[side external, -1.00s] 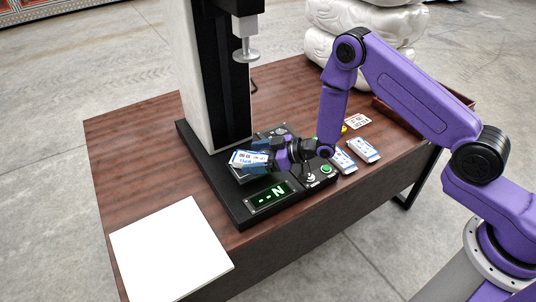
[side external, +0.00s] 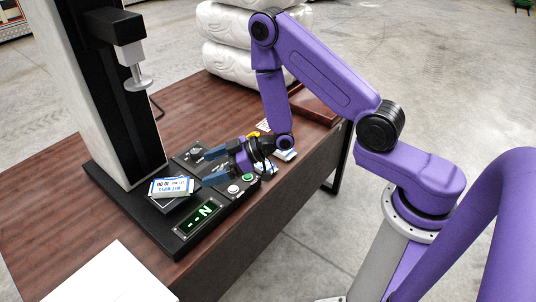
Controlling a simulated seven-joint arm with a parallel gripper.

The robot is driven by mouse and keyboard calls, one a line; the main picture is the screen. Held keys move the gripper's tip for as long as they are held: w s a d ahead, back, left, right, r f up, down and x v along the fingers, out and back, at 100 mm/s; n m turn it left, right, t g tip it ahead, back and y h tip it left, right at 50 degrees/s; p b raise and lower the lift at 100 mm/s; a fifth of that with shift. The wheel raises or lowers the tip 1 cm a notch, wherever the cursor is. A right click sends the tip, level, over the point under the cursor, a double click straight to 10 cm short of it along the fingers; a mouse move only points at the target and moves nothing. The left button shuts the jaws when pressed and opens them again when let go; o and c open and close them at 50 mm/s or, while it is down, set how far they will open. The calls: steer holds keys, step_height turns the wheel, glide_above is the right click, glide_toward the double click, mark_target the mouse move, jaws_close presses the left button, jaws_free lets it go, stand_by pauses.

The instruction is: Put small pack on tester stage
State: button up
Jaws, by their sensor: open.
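The small pack (side external: 172,187), a white and blue labelled packet, lies on the tester stage (side external: 178,204), tilted slightly and overlapping the stage's edge. The stage is the dark raised block on the tester's black base, below the round press head (side external: 139,83). My gripper (side external: 209,168) is open and empty, its two blue fingers pointing left, to the right of the pack and apart from it. It hovers over the tester's control panel.
The tester column (side external: 120,110) rises behind the stage. A display (side external: 199,216) and a green button (side external: 249,177) sit at the front. Another pack (side external: 285,155) lies partly hidden behind my wrist. A white sheet (side external: 115,275) lies front left. Wrapped white bundles (side external: 225,50) stand behind.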

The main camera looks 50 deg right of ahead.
steer(key=s+d+r+n+g+h, duration=0.1)
steer(key=s+d+r+g+h, duration=0.2)
steer(key=s, duration=0.7)
steer(key=s+d+r+n+g+h, duration=0.1)
steer(key=s+d+r+g+h, duration=0.2)
steer(key=s+r, duration=0.4)
steer(key=s+d+r+n+g+h, duration=0.1)
steer(key=s+r, duration=0.4)
steer(key=s, duration=0.9)
steer(key=shift+s+d+r+n+g+h, duration=0.15)
steer(key=shift+d+r+n+g+h, duration=0.15)
steer(key=shift+d+g+h, duration=0.75)
